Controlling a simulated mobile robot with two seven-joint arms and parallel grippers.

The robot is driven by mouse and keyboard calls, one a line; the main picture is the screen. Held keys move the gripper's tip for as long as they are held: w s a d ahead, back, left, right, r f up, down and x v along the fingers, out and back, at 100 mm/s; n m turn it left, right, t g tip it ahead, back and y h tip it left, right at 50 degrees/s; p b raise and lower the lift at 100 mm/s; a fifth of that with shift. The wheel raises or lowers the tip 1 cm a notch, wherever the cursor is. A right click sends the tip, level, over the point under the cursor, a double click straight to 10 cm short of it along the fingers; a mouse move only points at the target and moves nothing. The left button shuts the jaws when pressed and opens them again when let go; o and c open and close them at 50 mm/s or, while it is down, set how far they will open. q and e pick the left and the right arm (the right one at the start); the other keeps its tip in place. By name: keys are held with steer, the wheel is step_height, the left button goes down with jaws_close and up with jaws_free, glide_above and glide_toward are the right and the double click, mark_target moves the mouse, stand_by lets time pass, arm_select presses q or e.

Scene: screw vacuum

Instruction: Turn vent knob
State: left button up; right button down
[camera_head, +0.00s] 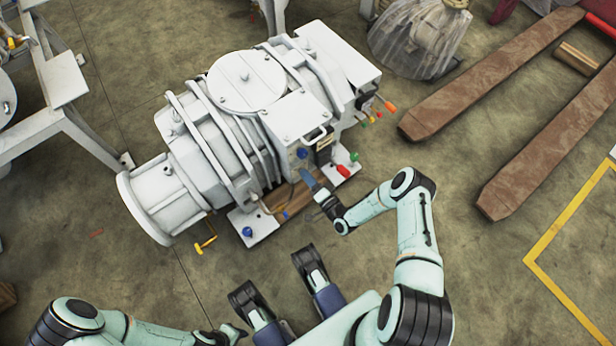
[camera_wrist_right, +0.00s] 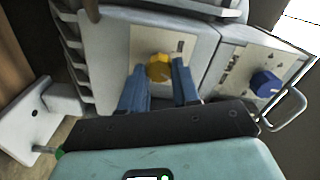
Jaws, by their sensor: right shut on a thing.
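The white vacuum machine (camera_head: 215,130) stands on the floor at the centre of the head view. In the right wrist view a yellow knob (camera_wrist_right: 159,66) sits on a pale plate on the machine's panel. My right gripper (camera_wrist_right: 160,74) has its blue fingers on either side of this knob and is shut on it. In the head view the right gripper (camera_head: 308,178) reaches the machine's near side and hides the yellow knob. My left gripper (camera_head: 232,332) is low at the bottom edge, away from the machine; its fingers are not clear.
A blue knob (camera_wrist_right: 265,83) sits on the panel to the right, with a metal handle (camera_wrist_right: 288,108) beside it. Red and green handles (camera_head: 343,170) stick out near my right gripper. A yellow valve handle (camera_head: 205,245) is lower left. Brown forks (camera_head: 490,75) lie at right.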

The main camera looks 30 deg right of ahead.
steer(key=shift+f+m, duration=0.1)
steer(key=shift+m, duration=0.8)
steer(key=shift+s, duration=0.1)
steer(key=shift+a, duration=0.1)
steer(key=c, duration=0.8)
jaws_free()
arm_select(q)
steer(key=w+r+t+p, duration=0.2)
steer(key=w+r+p, duration=0.1)
steer(key=w, duration=0.3)
steer(key=shift+w+d+r, duration=0.3)
steer(key=shift+d+r, duration=0.1)
arm_select(e)
steer(key=s, duration=0.9)
steer(key=s+d, duration=0.1)
steer(key=s, duration=0.3)
steer(key=shift+s+d, duration=0.1)
steer(key=shift+s, duration=0.05)
